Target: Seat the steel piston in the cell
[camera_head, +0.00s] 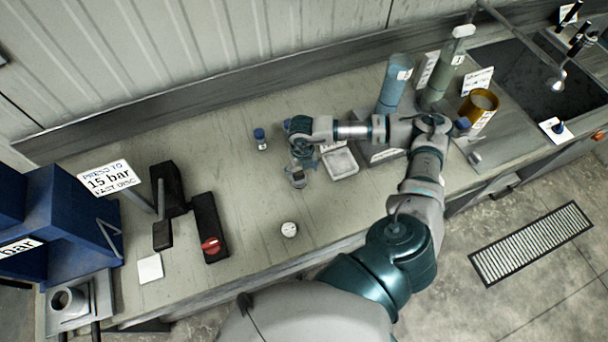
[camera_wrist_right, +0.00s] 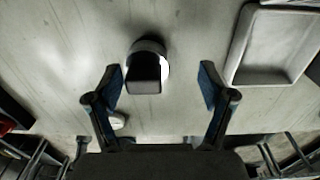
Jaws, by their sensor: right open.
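The steel piston looks to be the small grey metal piece (camera_head: 297,179) on the bench below my right gripper (camera_head: 301,161). In the right wrist view it shows as a dark block on a bright round base (camera_wrist_right: 144,73). My right gripper (camera_wrist_right: 160,76) is open, with the piece between its fingers in the picture, left of centre, and a gap on each side. I cannot tell its height above the piece. A grey cup with a round bore (camera_head: 68,302), probably the cell, stands at the lower left by the blue press. My left gripper is not in view.
A shallow grey tray (camera_head: 341,163) lies just right of the gripper. A small blue-capped vial (camera_head: 260,139) stands left. A white round piece (camera_head: 289,229) lies nearer the front edge. A black device with a red knob (camera_head: 209,228) and a sign (camera_head: 109,179) stand before the press.

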